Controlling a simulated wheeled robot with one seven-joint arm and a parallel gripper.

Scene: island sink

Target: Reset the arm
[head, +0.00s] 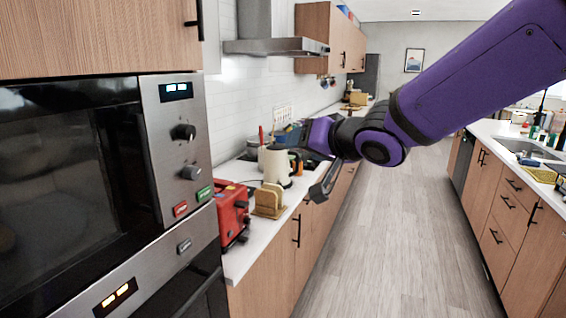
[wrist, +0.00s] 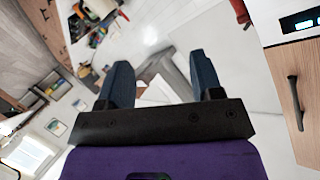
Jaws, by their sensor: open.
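My purple arm reaches across the head view from the upper right. My gripper (head: 305,163) is at its end, over the left counter near the kettle and the wall oven. In the wrist view my gripper (wrist: 163,80) shows two dark blue fingers spread apart, with nothing between them. In the head view part of the gripper is hidden behind the wrist.
A wall oven (head: 190,115) stands close on the left. A red toaster (head: 232,210), a wooden rack (head: 269,200) and a cream kettle (head: 275,165) stand on the left counter. An island with a sink (head: 525,150) is at right. The floor (head: 390,240) between is clear.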

